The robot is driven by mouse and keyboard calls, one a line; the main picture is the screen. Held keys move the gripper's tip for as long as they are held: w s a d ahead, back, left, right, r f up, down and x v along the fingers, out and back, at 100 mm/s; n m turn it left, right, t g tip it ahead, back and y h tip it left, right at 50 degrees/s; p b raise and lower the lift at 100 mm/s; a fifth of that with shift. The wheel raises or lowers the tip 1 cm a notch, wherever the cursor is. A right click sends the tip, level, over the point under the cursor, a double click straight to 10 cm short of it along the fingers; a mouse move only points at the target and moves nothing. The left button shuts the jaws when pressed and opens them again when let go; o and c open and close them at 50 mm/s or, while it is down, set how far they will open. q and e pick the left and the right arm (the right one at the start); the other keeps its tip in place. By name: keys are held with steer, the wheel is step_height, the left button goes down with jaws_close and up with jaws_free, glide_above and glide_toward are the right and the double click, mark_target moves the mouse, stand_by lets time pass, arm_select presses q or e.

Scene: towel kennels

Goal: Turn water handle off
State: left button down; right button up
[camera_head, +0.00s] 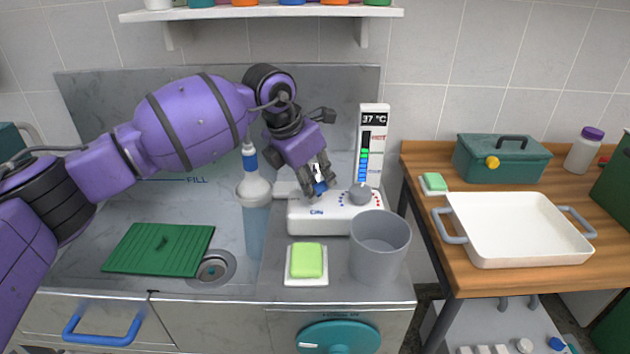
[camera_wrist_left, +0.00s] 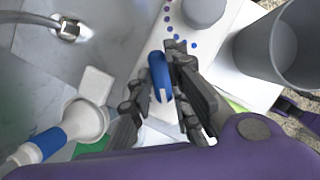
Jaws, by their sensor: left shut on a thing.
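The water handle (camera_wrist_left: 161,76) is a blue lever on top of the white control unit (camera_head: 340,216), which has a grey round knob (camera_head: 359,194) and a column display reading 37 °C (camera_head: 373,145). In the head view the handle (camera_head: 320,187) is partly hidden by my left gripper (camera_head: 319,190). The left gripper points down over the unit, its fingers on either side of the handle and shut on it. In the left wrist view the fingers (camera_wrist_left: 155,88) flank the blue lever, with the grey knob just beyond.
A grey bucket (camera_head: 379,248) stands right in front of the unit. A green sponge (camera_head: 307,260) lies on a white dish. A nozzle bottle (camera_head: 255,215) stands left of the unit. A green ribbed board (camera_head: 158,249) lies beside the drain (camera_head: 214,268). A white tray (camera_head: 520,231) sits on the wooden table.

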arm_select(q)
steer(key=shift+w+m+g, duration=0.1)
steer(key=shift+m+g, duration=0.2)
steer(key=shift+m, duration=0.6)
steer(key=shift+m+g+h, duration=0.4)
steer(key=shift+m, duration=0.5)
steer(key=m+g+b, duration=0.1)
steer(key=m, duration=0.2)
steer(key=shift+w, duration=0.1)
steer(key=shift+m, duration=0.4)
steer(key=shift+a, duration=0.1)
steer(key=c, duration=1.6)
jaws_free()
steer(key=shift+c, duration=0.2)
